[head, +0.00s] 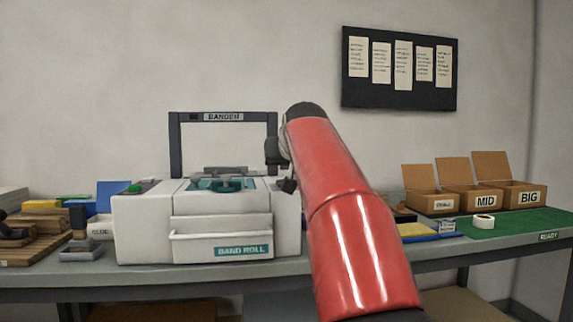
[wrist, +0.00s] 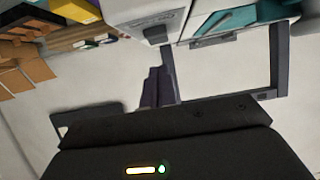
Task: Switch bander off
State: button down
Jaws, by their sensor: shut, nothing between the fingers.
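The bander is a white machine (head: 145,230) on the bench, with a dark arch (head: 175,150) lettered BANDER above it and a BAND ROLL drawer in front. A green button (head: 135,188) shows on its top left. My gripper (head: 288,186) is at the machine's right end, partly hidden behind my red arm. In the wrist view, the shut, empty gripper (wrist: 156,75) points at a white panel of the machine (wrist: 125,12). A small dark block (wrist: 157,34) on that panel, beside faint lettering, lies just beyond the fingertips. I cannot tell its setting or whether the fingers touch it.
Wooden blocks (head: 35,240) and a stamp-like tool (head: 80,245) stand left of the machine. A dark notice board (head: 385,100) hangs behind.

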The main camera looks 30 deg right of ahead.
notch_tip(320, 180, up, 3)
jog(key=shift+f+p, duration=0.1)
jog(key=shift+p, duration=0.6)
jog(key=s+f+b+v, duration=0.1)
jog(key=f+b+v, duration=0.1)
jog(key=v, duration=0.7)
jog(key=shift+s+a, duration=0.15)
jog(key=shift+s, duration=0.1)
jog(key=shift+r, duration=0.1)
jog(key=s+a+f+n+g+y, duration=0.1)
jog(key=s+a+f, duration=0.3)
jog(key=s+f, duration=0.4)
jog(key=s+a+f+n+g+y, duration=0.1)
jog(key=s+a+f+g, duration=0.2)
jog(key=f, duration=1.6)
jog(key=s+a+f+n+g+y, duration=0.1)
jog(key=s+a+f+g, duration=0.1)
jog(key=s+a+f, duration=0.5)
jog(key=s+f, duration=0.6)
jog(key=shift+a+f+g+y, duration=0.15)
jog(key=shift+f+g+y, duration=0.15)
jog(key=shift+f+g, duration=0.1)
jog(key=c, duration=2.2)
grip_release()
jog(key=shift+w+r, duration=0.1)
